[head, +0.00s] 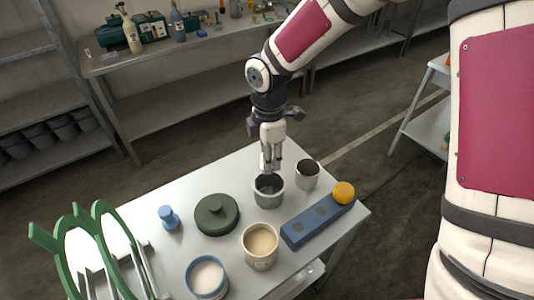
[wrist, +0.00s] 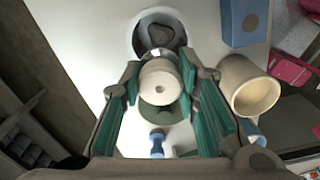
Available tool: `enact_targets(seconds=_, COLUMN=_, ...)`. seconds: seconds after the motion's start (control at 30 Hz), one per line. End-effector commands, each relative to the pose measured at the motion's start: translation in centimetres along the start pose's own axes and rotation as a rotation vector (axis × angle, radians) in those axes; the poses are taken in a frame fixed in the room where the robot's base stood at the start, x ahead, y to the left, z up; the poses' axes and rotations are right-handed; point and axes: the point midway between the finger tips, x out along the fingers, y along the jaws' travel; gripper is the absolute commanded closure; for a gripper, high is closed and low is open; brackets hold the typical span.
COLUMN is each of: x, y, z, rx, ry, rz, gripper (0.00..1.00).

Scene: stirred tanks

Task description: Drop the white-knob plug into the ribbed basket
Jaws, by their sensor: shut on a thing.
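My gripper (head: 269,166) is shut on the white-knob plug, just above a grey open vessel (head: 268,200) on the table. The pale round knob (wrist: 160,84) shows between the green-padded fingers in the wrist view; the plug's lower end is hidden. The grey vessel also shows in the wrist view as a pale ring (wrist: 140,35) with a dark lobed shape inside. I cannot make out ribs on it, so I cannot tell surely that it is the ribbed basket. A second open cup (head: 307,178) with a dark inside stands close to its right.
A blue block (head: 310,223) with an orange knob (head: 344,192) lies to the right. A cream cup (head: 261,250), blue-rimmed cup (head: 206,278), dark green lid (head: 217,215) and blue plug (head: 169,218) stand nearer the front and left. A green-framed rack (head: 105,240) is at the left edge.

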Motion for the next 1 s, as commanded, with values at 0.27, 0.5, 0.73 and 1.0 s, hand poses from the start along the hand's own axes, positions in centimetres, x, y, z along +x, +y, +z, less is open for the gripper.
enact_targets(seconds=0.27, x=2.1, y=0.1, z=0.0, rx=-0.001, ry=0.000, rz=-0.001, gripper=1.00)
enact_targets(seconds=0.5, x=3.6, y=0.1, z=0.0, rx=0.001, ry=0.000, rz=0.000, gripper=1.00)
enact_targets(seconds=0.73, x=4.0, y=0.0, z=0.0, rx=0.002, ry=0.000, rz=0.000, gripper=1.00)
enact_targets(seconds=1.0, x=4.0, y=0.0, z=0.0, rx=0.002, ry=0.000, rz=0.000, gripper=0.53)
